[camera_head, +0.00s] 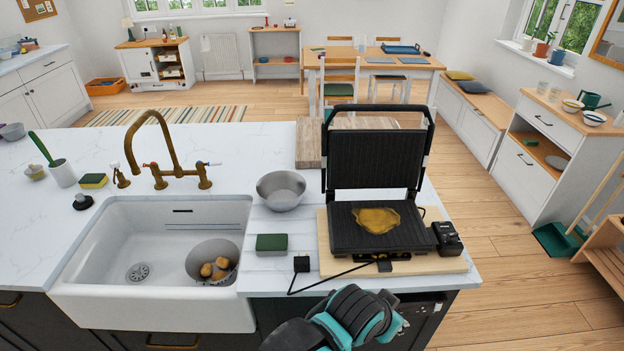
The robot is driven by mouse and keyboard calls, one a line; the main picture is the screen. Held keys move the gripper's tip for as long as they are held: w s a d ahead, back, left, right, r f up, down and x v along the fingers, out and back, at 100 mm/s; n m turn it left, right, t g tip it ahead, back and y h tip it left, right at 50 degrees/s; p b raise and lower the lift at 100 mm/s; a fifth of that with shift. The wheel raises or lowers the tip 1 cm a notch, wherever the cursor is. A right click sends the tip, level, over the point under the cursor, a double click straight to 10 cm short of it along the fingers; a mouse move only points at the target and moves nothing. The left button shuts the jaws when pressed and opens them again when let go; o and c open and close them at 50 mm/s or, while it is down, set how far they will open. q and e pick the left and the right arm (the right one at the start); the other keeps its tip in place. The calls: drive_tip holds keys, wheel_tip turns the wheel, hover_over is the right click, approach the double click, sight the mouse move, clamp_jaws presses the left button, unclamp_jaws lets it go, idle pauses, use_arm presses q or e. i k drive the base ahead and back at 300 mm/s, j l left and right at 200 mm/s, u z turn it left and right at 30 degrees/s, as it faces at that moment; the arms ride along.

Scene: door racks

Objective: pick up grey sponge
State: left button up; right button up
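A sponge with a dark green top and greyish sides (271,244) lies flat on the white counter, between the sink and the grill. A second sponge, yellow with a dark green top (93,181), lies on the counter at the left behind the sink. A black and teal part of one of my arms shows at the bottom edge, in front of the counter and to the right of the greyish sponge. No gripper fingers can be made out. Nothing covers either sponge.
An open contact grill (378,222) with yellowish food stands on a wooden board (325,262). Its black cable runs near the greyish sponge. A metal bowl (281,190) stands behind that sponge. The white sink (110,232) holds a pot (213,254) with brownish items. A brass tap (165,160) rises behind it.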

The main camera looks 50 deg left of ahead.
sight(266, 244)
drive_tip(key=u, duration=1.95)
